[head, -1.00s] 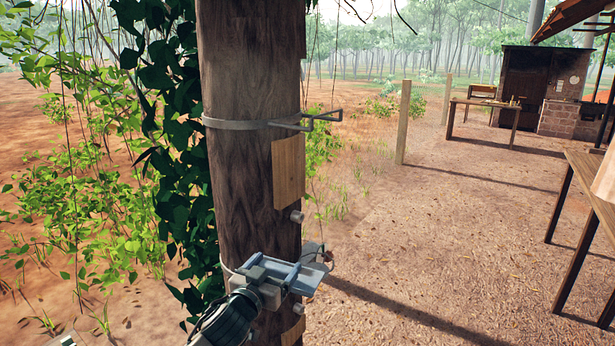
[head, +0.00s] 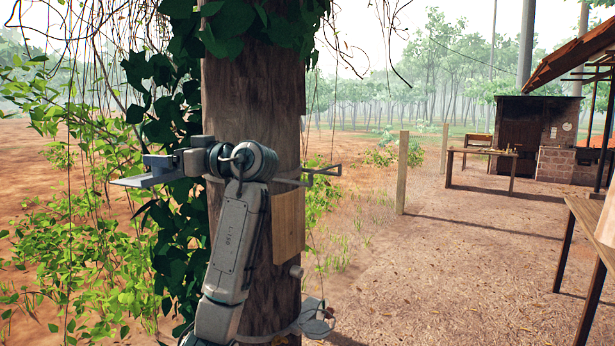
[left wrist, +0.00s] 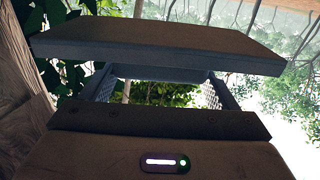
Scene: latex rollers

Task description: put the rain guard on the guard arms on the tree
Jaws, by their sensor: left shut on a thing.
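The tree trunk (head: 255,95) stands upright in the middle of the head view. A metal band around it carries the thin guard arms (head: 322,172), which stick out to the right with nothing on them. My left gripper (head: 158,168) is at the trunk's left side, about level with the band, and points left. It is shut on a flat grey slab, apparently the rain guard (head: 138,181). In the left wrist view the slab (left wrist: 160,47) lies across the fingers and hides their tips. My left arm covers part of the trunk and band. My right gripper is out of view.
A pale wooden panel (head: 288,224) is on the trunk below the band. A lower wire holder (head: 315,318) sticks out right. Leafy vines (head: 170,135) hang on the trunk's left, close to my gripper. Open ground lies to the right, with tables farther off.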

